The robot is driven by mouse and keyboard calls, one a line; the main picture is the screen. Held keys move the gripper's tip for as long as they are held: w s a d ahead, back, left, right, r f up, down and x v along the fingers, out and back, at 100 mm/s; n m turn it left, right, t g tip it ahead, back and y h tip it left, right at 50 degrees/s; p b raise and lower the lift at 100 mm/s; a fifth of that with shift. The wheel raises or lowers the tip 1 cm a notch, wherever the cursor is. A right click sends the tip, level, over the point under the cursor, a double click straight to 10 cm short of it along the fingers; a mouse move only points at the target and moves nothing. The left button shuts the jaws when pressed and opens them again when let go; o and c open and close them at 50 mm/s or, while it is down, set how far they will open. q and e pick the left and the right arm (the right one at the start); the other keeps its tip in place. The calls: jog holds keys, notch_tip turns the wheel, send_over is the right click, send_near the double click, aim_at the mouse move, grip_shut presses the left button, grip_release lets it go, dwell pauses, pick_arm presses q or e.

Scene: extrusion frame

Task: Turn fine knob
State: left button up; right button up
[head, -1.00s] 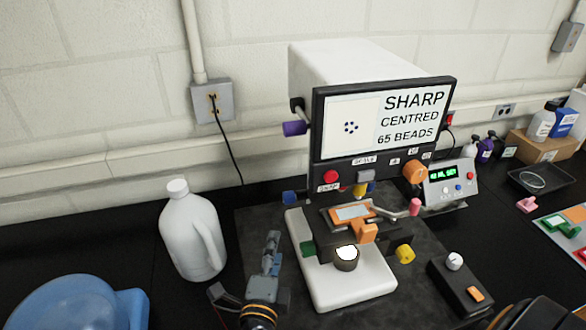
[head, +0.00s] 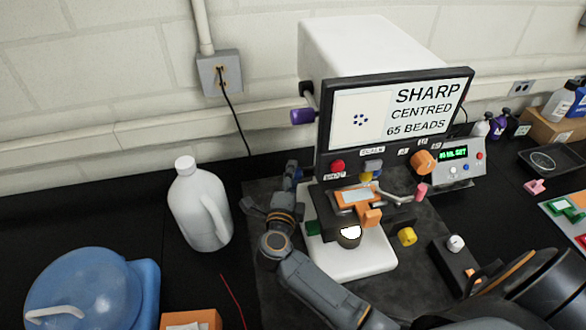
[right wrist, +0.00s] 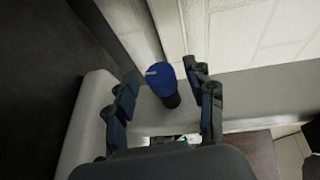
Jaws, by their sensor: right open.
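The microscope (head: 350,258) has a white base and a dark-framed screen (head: 400,112) reading "SHARP CENTRED 65 BEADS". My right gripper (head: 274,188) is at the left side of the microscope. In the right wrist view its open fingers (right wrist: 162,74) stand on either side of a blue knob (right wrist: 160,78) with a pale mark, with gaps visible between fingers and knob. In the head view the blue knob is mostly hidden by the gripper. No label shows whether it is the fine knob. My left gripper is not in view.
A white jug (head: 200,207) stands left of my right gripper. A purple knob (head: 303,116), a green knob (head: 312,228), a yellow knob (head: 407,236) and an orange knob (head: 423,162) are on the microscope. A control box (head: 445,256) stands to its right.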

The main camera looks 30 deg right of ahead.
jog(key=shift+w+d, duration=0.3)
jog(key=shift+w, duration=0.1)
jog(key=shift+w+d, duration=0.25)
jog(key=shift+c, duration=0.2)
grip_shut()
jog(key=t+h+b, duration=0.1)
jog(key=b, duration=0.4)
jog(key=shift+f+m, duration=0.4)
jog(key=shift+r+t+b, duration=0.3)
jog(key=shift+t+b, duration=0.1)
jog(key=shift+b, duration=0.05)
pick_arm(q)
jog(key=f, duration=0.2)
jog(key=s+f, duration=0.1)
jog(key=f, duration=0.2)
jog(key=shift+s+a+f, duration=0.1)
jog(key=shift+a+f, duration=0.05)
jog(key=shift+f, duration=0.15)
pick_arm(e)
jog(key=shift+o, duration=0.2)
grip_release()
